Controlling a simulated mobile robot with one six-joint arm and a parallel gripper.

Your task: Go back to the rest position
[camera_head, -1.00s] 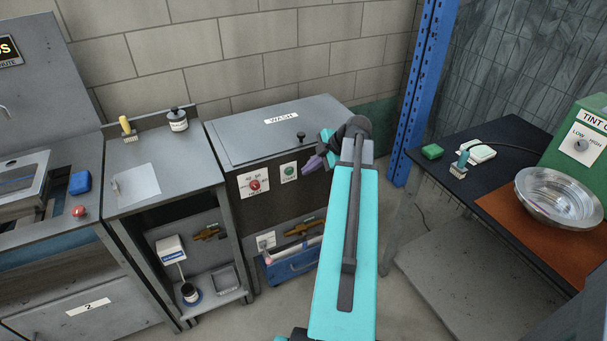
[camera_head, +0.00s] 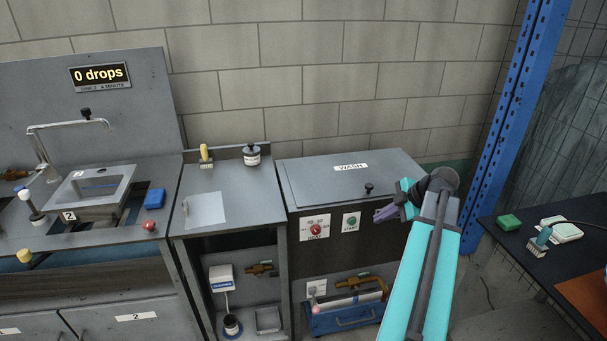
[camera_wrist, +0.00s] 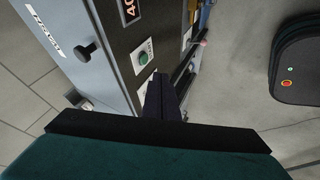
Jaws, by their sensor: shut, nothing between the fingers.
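My gripper (camera_head: 386,213) is at the end of my cyan arm in the head view, in front of the right part of the wash cabinet. Its purple-grey fingers are together with nothing between them. In the wrist view the dark fingers (camera_wrist: 163,98) also show closed, beside the cabinet's front panel. The wash cabinet (camera_head: 330,183) has its lid down, with a black knob (camera_head: 369,188) on it. I cannot tell the exact gap between the fingers and the panel.
A sink bench with a tap (camera_head: 86,114) and a "0 drops" display (camera_head: 100,75) stands at left. A narrow table (camera_head: 235,190) holds a brush and a jar. A blue post (camera_head: 515,110) and a dark table (camera_head: 560,265) are at right. A blue toolbox (camera_head: 345,317) sits low under the cabinet.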

